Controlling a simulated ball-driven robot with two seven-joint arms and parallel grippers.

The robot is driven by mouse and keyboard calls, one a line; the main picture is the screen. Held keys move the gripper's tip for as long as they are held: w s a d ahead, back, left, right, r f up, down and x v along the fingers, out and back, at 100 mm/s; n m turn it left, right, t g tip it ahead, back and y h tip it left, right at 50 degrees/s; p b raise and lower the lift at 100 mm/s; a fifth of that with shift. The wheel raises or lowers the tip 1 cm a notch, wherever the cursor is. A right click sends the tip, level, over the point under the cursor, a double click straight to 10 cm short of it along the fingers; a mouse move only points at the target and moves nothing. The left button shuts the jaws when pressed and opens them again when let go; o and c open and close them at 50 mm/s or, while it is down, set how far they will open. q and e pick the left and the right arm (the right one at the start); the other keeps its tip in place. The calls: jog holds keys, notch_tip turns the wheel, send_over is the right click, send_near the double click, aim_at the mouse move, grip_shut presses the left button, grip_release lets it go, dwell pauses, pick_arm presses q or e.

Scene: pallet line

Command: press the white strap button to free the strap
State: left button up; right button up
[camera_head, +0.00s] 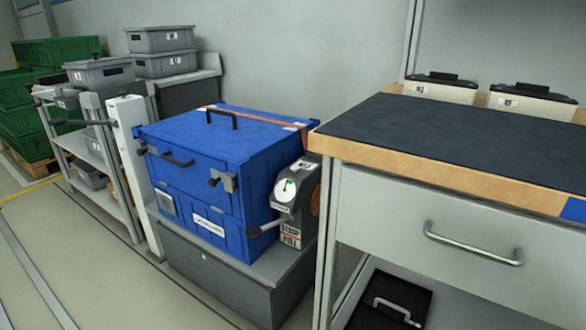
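A large blue crate (187,182) with a lid stands on a grey base (215,270) at the centre. An orange-brown strap (255,116) runs across the lid and down toward a grey strap unit (308,205) at the crate's right side. The unit carries a white dial (285,190) with a green mark, a lever with a dark knob (253,232), and a label (290,236) that is hard to read. I cannot clearly pick out a white button on it. Neither of my grippers is in view.
A workbench (450,142) with a drawer stands close on the right, narrowing room beside the strap unit. A white post (135,170) with a lever and a shelf cart with grey bins (100,74) stand left. The front-left floor is clear.

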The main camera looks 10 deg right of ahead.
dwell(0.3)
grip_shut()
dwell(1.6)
